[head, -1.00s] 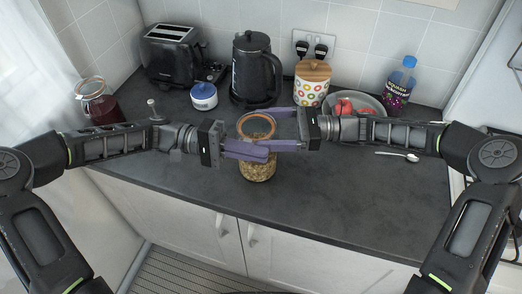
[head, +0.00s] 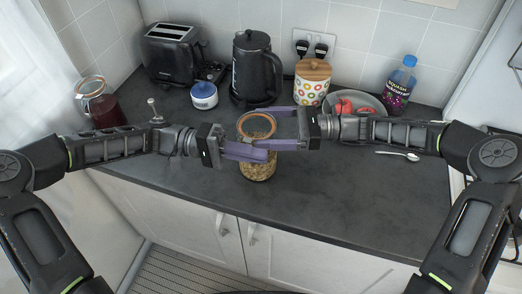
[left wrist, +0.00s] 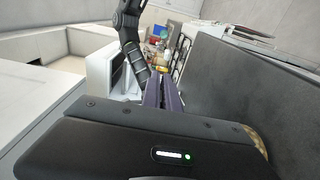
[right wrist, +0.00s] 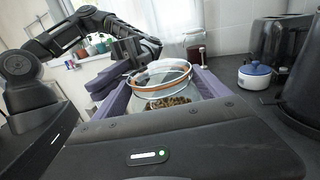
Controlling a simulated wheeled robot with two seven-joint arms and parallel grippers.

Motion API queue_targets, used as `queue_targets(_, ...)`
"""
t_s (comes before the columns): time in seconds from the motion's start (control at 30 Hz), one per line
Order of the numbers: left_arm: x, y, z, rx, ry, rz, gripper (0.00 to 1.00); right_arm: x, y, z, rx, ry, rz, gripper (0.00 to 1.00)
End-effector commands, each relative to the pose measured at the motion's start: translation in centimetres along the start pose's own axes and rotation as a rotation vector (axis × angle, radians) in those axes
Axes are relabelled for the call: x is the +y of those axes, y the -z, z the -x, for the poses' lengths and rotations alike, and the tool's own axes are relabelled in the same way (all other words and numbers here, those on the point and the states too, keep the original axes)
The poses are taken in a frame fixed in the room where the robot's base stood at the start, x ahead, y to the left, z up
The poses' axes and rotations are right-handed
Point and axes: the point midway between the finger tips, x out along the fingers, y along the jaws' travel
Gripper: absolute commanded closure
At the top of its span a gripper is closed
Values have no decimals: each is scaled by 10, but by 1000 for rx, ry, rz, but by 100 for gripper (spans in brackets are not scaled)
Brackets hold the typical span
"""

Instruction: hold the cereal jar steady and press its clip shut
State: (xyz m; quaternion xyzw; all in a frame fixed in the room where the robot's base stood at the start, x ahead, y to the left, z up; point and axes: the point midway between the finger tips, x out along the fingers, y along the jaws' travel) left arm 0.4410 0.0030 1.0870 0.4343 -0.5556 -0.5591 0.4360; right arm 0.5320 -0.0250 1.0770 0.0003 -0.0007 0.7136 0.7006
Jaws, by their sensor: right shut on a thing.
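The cereal jar (head: 257,172) is clear glass with cereal inside and an orange seal ring under its glass lid. It stands upright near the counter's front edge, and its top also shows in the right wrist view (right wrist: 162,80). My right gripper (head: 272,127) is shut on the jar, its purple fingers on either side of the upper body. My left gripper (head: 266,154) has its fingers close together, across the jar's front just below the lid. The left wrist view shows these fingers (left wrist: 163,92) with only a narrow gap. The clip is hidden or too small to make out.
Behind stand a toaster (head: 172,55), a blue-lidded pot (head: 204,97), a kettle (head: 256,70), a dotted canister (head: 311,85), a bowl (head: 372,103) and a bottle (head: 400,85). A red jar (head: 102,105) is at left and a spoon (head: 398,154) at right. The front counter is clear.

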Motion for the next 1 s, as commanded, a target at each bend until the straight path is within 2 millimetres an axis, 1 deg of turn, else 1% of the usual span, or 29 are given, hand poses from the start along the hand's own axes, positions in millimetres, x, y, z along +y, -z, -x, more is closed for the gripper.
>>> queue_targets(0.03, 0, -1, 0, -1, -9, -34, 100, 0, 3, 1, 6, 1, -2, 88)
queue_targets(0.37, -13, -4, 0, 0, -46, -321, 100, 0, 3, 1, 6, 1, -3, 88)
queue_targets(0.7, -27, -3, 1, 2, -86, -635, 100, 1, 3, 1, 6, 0, -3, 88)
queue_targets(1.0, -35, 0, 0, 2, -111, -837, 100, 1, 3, 1, 6, 0, -3, 88)
